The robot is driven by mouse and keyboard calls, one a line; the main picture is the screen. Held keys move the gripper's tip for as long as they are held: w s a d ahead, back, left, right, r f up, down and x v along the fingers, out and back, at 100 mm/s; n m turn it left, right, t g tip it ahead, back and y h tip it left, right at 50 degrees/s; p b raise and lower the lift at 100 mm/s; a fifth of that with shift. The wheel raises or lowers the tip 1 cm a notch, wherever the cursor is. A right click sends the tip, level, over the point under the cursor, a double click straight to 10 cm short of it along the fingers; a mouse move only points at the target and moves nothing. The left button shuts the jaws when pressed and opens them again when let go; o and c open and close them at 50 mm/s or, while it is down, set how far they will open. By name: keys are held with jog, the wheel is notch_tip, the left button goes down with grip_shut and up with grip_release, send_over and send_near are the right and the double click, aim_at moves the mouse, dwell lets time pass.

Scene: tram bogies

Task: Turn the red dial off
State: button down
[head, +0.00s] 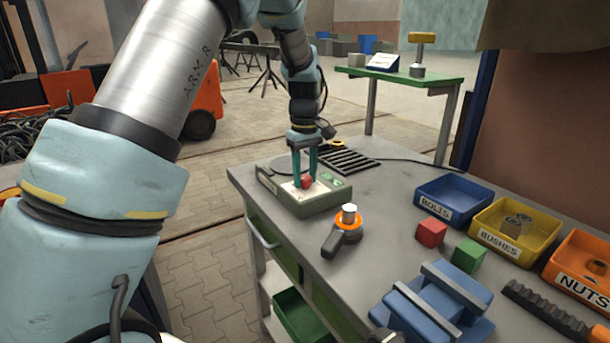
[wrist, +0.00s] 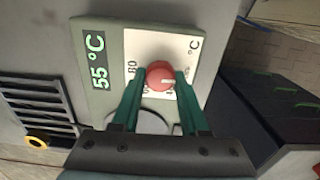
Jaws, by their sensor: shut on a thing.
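The red dial (head: 307,181) sits on the pale face of a green-grey control box (head: 318,206) at the workbench's far left corner. My gripper (head: 305,172) reaches down from above with its green fingers on either side of the dial. In the wrist view the red dial (wrist: 160,75) is between the two fingertips (wrist: 161,82), which are shut on it. A white mark on the dial points right in that view. A display (wrist: 97,62) reads 55 °C. The fingers hide part of the printed scale.
A black grille (head: 345,160) lies behind the box. An orange-ringed tool (head: 346,225) lies on the bench in front. Red (head: 431,233) and green (head: 468,255) blocks, a blue vise (head: 435,305) and bins labelled BOLTS (head: 452,197), BUSHES (head: 518,232) and NUTS (head: 580,275) stand to the right.

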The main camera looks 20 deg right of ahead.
aim_at(305, 177)
jog(key=shift+c, duration=2.1)
grip_release()
notch_tip(305, 177, up, 11)
jog(key=b, duration=0.2)
jog(key=shift+f, duration=0.1)
jog(key=a+f+m, duration=0.1)
jog(key=a+f, duration=0.2)
jog(key=a, duration=0.6)
jog(key=a+f, duration=0.2)
jog(key=a, duration=0.7)
jog(key=s+a+f+m, duration=0.1)
jog(key=s+a+f, duration=0.2)
jog(key=s+a, duration=0.3)
jog(key=s+a+f+m+t, duration=0.1)
jog(key=s+a+f, duration=0.2)
jog(key=s+a, duration=0.3)
jog(key=a, duration=0.3)
jog(key=shift+s+a+f+m+t, duration=0.15)
jog(key=shift+f+m+t, duration=0.05)
jog(key=shift+m+t, duration=0.1)
